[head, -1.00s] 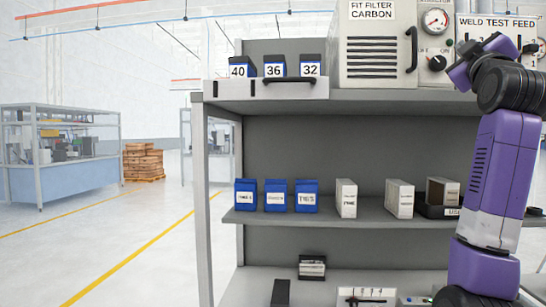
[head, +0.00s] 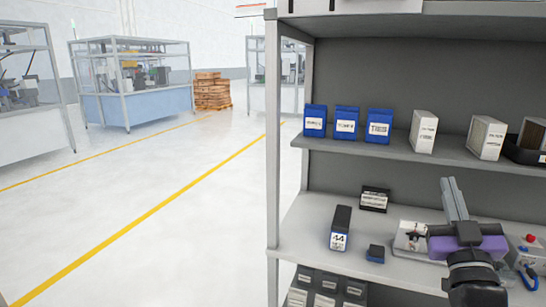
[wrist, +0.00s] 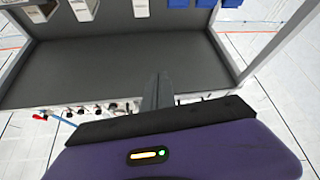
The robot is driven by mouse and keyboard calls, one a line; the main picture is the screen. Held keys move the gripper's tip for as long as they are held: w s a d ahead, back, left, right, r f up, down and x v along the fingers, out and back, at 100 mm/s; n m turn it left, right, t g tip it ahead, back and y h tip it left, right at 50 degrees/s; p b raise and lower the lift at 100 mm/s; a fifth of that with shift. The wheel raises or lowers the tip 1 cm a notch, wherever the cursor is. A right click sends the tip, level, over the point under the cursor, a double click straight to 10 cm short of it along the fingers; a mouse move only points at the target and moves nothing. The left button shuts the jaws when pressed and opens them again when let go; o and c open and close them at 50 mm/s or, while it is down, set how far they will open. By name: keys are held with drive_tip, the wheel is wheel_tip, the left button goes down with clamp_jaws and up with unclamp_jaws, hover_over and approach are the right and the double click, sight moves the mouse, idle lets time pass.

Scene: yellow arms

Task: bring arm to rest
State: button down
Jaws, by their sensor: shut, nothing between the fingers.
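My gripper (head: 454,198) is at the lower right of the head view, with its grey fingers pointing up in the picture, in front of the shelf unit's lower board (head: 318,213). The fingers are together and hold nothing. In the wrist view my gripper (wrist: 161,78) also shows as one narrow dark bar beyond its purple body. My purple wrist shows just below the fingers in the head view; the rest of the arm runs out of the bottom of the picture.
Blue boxes (head: 346,122) and white boxes (head: 423,131) stand on the upper board. A dark box (head: 340,228), a small dark block (head: 375,254) and a device with a red button (head: 528,250) sit on the lower board. Open floor (head: 150,180) lies left of the post (head: 273,150).

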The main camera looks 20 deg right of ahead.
drive_tip(key=s+a+f+y, duration=0.7)
drive_tip(key=s+a+f, duration=0.6)
drive_tip(key=a+f, duration=0.4)
drive_tip(key=s+a+f+n+g+y, duration=0.1)
drive_tip(key=s+a+f, duration=0.4)
drive_tip(key=s, duration=0.5)
drive_tip(key=s+a+f+n+g+y, duration=0.2)
drive_tip(key=s+a+f+g+y, duration=0.2)
drive_tip(key=s, duration=0.5)
wheel_tip(320, 180, down, 2)
drive_tip(key=shift+s+a+f+g, duration=0.1)
drive_tip(key=shift+s+a+g, duration=0.3)
drive_tip(key=shift+a+g, duration=0.15)
